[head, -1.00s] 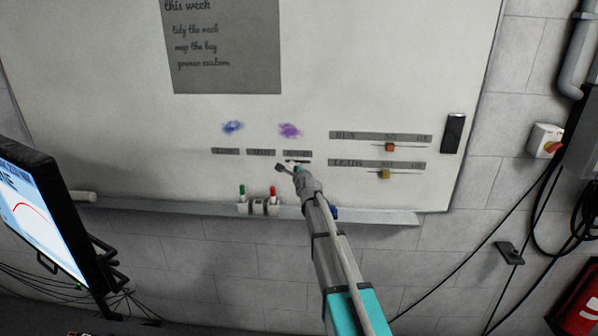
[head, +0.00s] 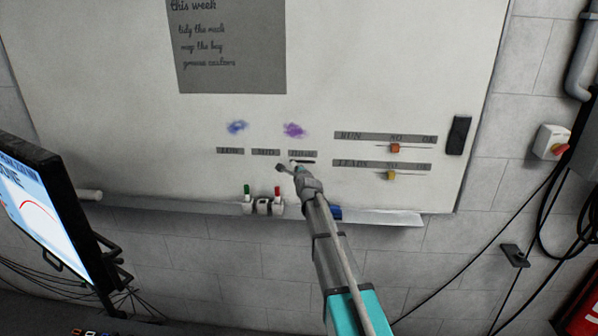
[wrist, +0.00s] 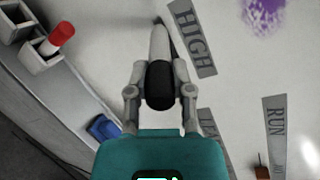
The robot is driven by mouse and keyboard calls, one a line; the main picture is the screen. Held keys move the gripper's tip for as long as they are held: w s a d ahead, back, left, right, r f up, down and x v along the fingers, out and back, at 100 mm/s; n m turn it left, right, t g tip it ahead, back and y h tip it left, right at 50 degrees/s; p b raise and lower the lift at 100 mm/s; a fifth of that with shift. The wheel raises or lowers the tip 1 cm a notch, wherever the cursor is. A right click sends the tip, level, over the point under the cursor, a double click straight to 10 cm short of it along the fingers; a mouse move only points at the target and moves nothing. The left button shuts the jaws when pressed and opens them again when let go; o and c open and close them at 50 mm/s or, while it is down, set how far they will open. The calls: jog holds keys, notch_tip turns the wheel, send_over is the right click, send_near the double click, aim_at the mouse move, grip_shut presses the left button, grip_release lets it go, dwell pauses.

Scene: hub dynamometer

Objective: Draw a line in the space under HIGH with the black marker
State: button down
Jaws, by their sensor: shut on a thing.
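The HIGH label (head: 302,154) is a grey strip on the whiteboard; it also shows in the wrist view (wrist: 192,38). My gripper (wrist: 160,84) is shut on the black marker (wrist: 160,52), which has a pale barrel and a black section between the fingers. The marker points at the board beside the HIGH label, on its lower side. A short dark stroke (head: 303,162) shows just under HIGH in the head view. I cannot tell whether the tip touches the board. My gripper also shows in the head view (head: 294,172), partly covering the space under HIGH.
The tray (head: 385,217) runs along the board's lower edge, with a holder (head: 264,207) carrying a green and a red marker (head: 278,193). A blue item (wrist: 103,127) lies on the tray. Slider rows (head: 384,136) are right of HIGH. A monitor (head: 45,220) stands left.

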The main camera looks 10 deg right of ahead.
jog(key=shift+a, duration=0.1)
jog(key=shift+w+a, duration=0.25)
jog(key=shift+a, duration=0.3)
jog(key=shift+s, duration=0.1)
dwell(0.4)
jog(key=s+a, duration=0.2)
jog(key=s, duration=0.6)
jog(key=shift+s+a, duration=0.2)
jog(key=shift+a, duration=0.2)
dwell(0.3)
dwell(0.5)
